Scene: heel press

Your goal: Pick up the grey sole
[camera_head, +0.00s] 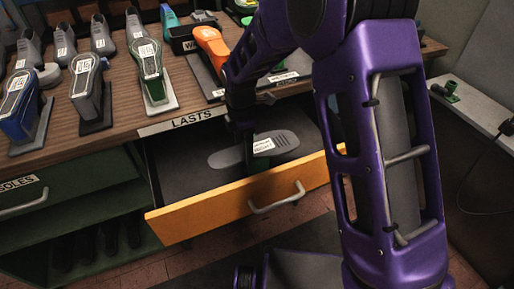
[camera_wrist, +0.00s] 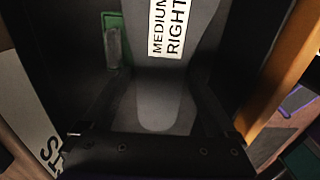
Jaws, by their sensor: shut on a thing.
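The grey sole (camera_head: 283,142) lies level in the open drawer or just above its floor; I cannot tell which. It carries a white label, which reads MEDIUM RIGHT in the wrist view, where the sole (camera_wrist: 165,98) runs up the middle between the dark fingers. My gripper (camera_head: 249,152) reaches down into the drawer and is shut on the sole near its middle. The gripper hides part of the sole in the head view. The fingertip contact is hard to see in the dark wrist view.
The drawer (camera_head: 215,209) has an orange front with a metal handle and stands open under the workbench edge labelled LASTS. Several lasts on stands line the bench (camera_head: 120,113). A closed green drawer labelled SOLES (camera_head: 65,192) is at the left. A green-and-grey piece (camera_wrist: 112,45) shows beside the sole.

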